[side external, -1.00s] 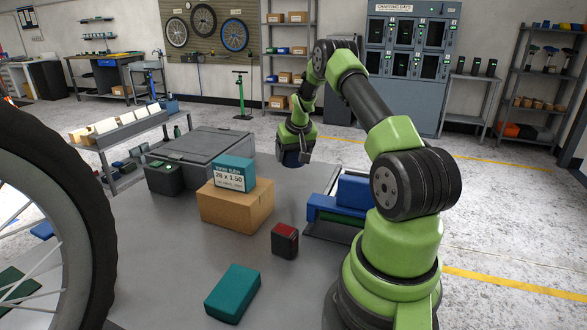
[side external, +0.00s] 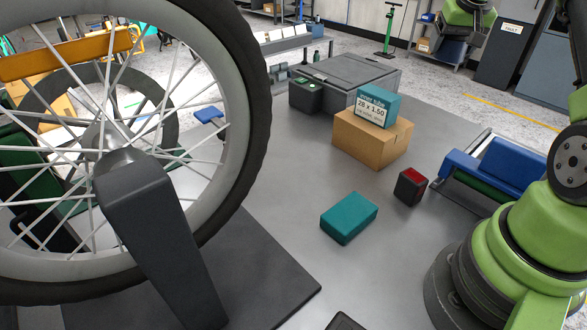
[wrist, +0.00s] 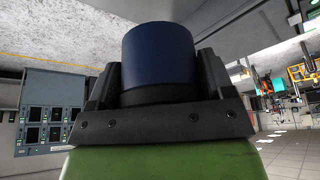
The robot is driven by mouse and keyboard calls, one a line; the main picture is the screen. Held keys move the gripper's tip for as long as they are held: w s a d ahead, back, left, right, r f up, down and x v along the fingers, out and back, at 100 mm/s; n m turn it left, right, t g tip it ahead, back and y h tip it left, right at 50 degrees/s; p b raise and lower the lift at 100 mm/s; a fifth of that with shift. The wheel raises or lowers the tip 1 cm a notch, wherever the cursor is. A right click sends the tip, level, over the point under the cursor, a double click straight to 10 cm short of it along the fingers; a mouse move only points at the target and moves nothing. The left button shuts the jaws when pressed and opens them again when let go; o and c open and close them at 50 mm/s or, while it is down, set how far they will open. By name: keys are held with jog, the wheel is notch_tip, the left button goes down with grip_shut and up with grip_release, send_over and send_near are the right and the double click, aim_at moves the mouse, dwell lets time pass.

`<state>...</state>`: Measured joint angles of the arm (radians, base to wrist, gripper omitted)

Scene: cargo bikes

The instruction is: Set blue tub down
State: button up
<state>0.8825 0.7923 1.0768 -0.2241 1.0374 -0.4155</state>
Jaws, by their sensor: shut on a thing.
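The blue tub (wrist: 158,55) is a dark blue, smooth cylinder between the dark fingers of my gripper (wrist: 158,82) in the wrist view. My gripper is shut on it. In the side view my gripper (side external: 462,36) is at the upper right edge, with the dark blue tub (side external: 452,50) under it. The tub hangs clear above the grey work surface (side external: 290,180), beyond the cardboard box. The fingers and the gripper body hide the tub's lower part in the wrist view.
A cardboard box (side external: 362,140) carries a teal tube box (side external: 378,106). A grey case (side external: 345,78) is behind. A large wheel (side external: 225,130) blocks the left.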

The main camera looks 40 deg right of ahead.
jog(key=w+a+n, duration=0.2)
jog(key=w+a, duration=0.1)
jog(key=a, duration=0.2)
jog(key=w+a+n+y, duration=0.1)
jog(key=w+a+n, duration=0.2)
jog(key=a, duration=0.3)
jog(key=w+a+n+t+y, duration=0.1)
jog(key=w+a+n, duration=0.1)
jog(key=w+a, duration=0.2)
jog(key=shift+w+a, duration=0.15)
jog(key=shift+a, duration=0.6)
jog(key=w+a+n+y, duration=0.3)
jog(key=a+n, duration=0.6)
jog(key=a, duration=1.1)
jog(key=shift+g, duration=0.3)
jog(key=f, duration=1)
jog(key=s+f, duration=0.1)
jog(key=f, duration=0.5)
jog(key=shift+d+f, duration=0.1)
jog(key=shift+y, duration=0.3)
jog(key=shift+w+f, duration=0.1)
jog(key=shift+f, duration=2.35)
jog(key=o, duration=1)
jog(key=shift+f, duration=0.1)
jog(key=shift+o, duration=0.2)
